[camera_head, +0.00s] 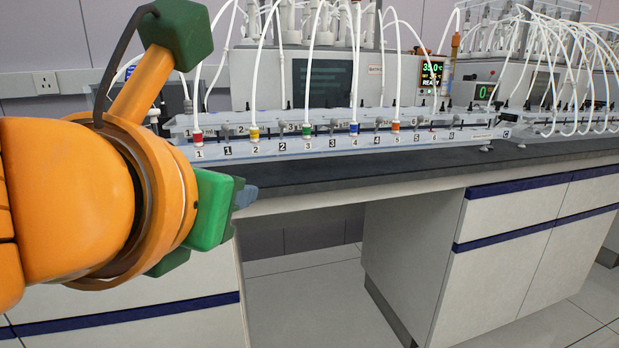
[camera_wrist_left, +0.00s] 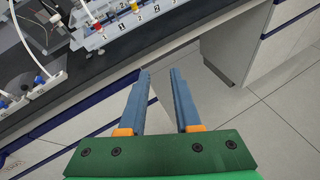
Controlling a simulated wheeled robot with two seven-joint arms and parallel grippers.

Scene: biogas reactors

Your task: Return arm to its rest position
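My left arm, orange with green parts, comes in from the left in the head view and covers the left part of the bench. My left gripper (camera_head: 246,196) is in front of the bench's front edge, its blue-grey fingertips just showing past the green housing. In the left wrist view, the left gripper (camera_wrist_left: 160,72) has its two fingers apart with nothing between them. Beyond them lie the bench edge and the floor. My right arm and gripper are not in view.
The dark bench top (camera_head: 360,172) carries a numbered rack (camera_head: 270,148) with coloured connectors and white tubes. Behind it stands a reactor unit with a lit display (camera_head: 432,72). A white cabinet (camera_head: 500,240) stands under the bench at right. The knee space (camera_head: 300,265) is open.

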